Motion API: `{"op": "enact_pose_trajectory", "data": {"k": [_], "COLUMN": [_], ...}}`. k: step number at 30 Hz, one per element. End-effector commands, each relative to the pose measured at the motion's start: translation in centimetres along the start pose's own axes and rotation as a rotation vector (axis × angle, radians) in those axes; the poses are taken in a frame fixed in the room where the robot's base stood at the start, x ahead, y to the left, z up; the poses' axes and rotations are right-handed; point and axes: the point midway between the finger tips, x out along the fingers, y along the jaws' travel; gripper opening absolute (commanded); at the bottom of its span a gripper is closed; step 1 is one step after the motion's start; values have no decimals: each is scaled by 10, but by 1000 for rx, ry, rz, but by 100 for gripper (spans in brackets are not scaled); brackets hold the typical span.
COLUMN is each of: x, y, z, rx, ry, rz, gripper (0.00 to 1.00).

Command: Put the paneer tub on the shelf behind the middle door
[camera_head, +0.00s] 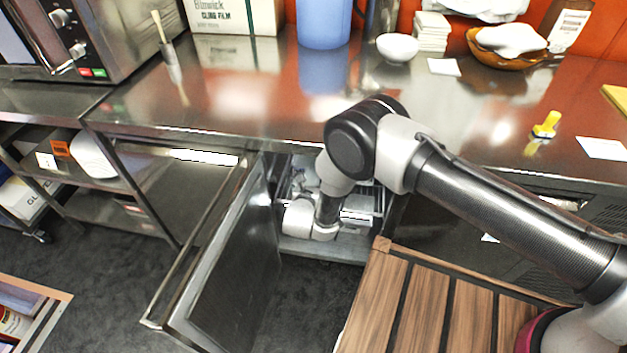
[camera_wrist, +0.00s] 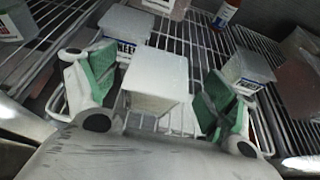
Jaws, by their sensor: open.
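A plain white block-shaped tub (camera_wrist: 155,72) stands on a wire shelf (camera_wrist: 192,40) in the wrist view. No label shows on it, so I cannot tell whether it is the paneer tub. My gripper (camera_wrist: 156,88) is open, with one green-padded finger on each side of the tub; gaps show and it does not grip it. In the head view a metal door (camera_head: 228,262) stands open and my arm reaches into the cabinet behind it. My fingers are not clearly visible there.
On the wire shelf, a labelled white tub (camera_wrist: 126,24) stands behind, another (camera_wrist: 247,68) to the right, and a red-capped bottle (camera_wrist: 226,13) at the back. A wooden slatted surface (camera_head: 415,310) lies right of the open door. The steel counter (camera_head: 270,105) runs above the cabinet.

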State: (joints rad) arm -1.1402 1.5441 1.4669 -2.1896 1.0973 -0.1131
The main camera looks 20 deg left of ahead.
Motion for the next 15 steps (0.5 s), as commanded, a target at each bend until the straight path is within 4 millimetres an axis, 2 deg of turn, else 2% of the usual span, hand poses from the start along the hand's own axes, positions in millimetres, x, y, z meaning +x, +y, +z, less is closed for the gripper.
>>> {"op": "enact_pose_trajectory", "data": {"k": [3,9,15], "x": [-29,-71,-92], "y": [2,1,0], "z": [0,0,0], "rx": [-4,-2,-1], "ry": [1,0,-1], "rz": [4,3,1], "gripper": [85,85,85]}}
